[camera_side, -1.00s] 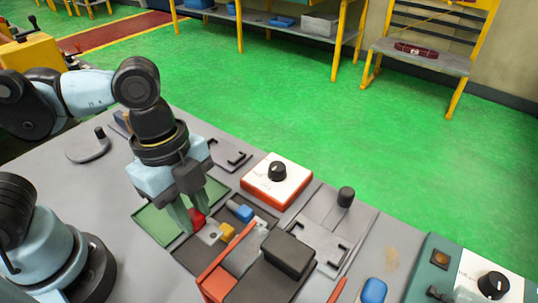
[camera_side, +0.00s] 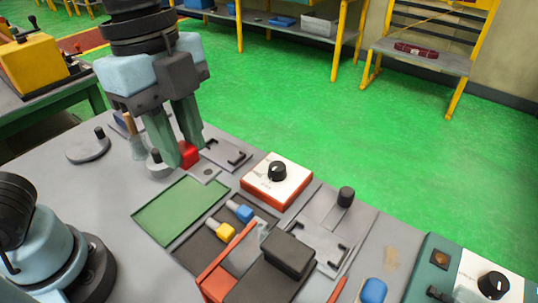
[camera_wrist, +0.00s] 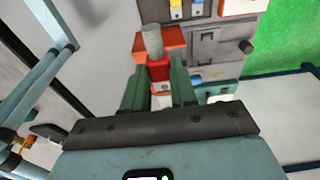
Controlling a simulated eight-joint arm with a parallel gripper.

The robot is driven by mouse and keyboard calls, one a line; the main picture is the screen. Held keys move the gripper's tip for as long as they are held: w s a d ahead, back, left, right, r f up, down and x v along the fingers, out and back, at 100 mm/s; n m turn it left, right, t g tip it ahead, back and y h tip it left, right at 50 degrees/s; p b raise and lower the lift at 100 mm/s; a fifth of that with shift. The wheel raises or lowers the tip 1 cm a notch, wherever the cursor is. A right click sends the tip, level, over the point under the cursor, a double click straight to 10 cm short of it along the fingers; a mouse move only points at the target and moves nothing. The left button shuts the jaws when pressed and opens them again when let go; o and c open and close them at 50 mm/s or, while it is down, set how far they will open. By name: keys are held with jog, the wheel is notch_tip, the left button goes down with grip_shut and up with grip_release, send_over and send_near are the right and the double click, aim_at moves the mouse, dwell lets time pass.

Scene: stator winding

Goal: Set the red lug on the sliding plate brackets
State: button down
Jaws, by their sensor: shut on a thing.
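My gripper (camera_side: 180,158) is shut on the red lug (camera_side: 189,154), which is held between the fingertips. A flat grey piece with a hole shows beside the lug. In the wrist view the red lug (camera_wrist: 159,71) sits between the green fingers, with a grey cylinder above it. A grey plate with dark brackets (camera_side: 228,153) lies just right of the lug. A second bracketed grey plate (camera_side: 322,232), with a black knob, is farther right. I cannot tell which plate is meant, or whether the lug touches the first one.
A blue lug (camera_side: 242,213) and a yellow lug (camera_side: 225,233) lie in a dark tray beside an empty green tray (camera_side: 180,212). A white-and-red knob box (camera_side: 276,182) stands right of my gripper. Small grey posts stand close on the left.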

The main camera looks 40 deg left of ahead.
jog(key=w+d+f, duration=0.1)
jog(key=w+d, duration=1.2)
jog(key=d, duration=0.1)
jog(key=shift+s+f, duration=0.15)
jog(key=shift+f, duration=4.35)
jog(key=shift+s+f, duration=0.1)
jog(key=shift+f, duration=4.35)
jog(key=shift+f, duration=1.3)
jog(key=c, duration=0.6)
grip_release()
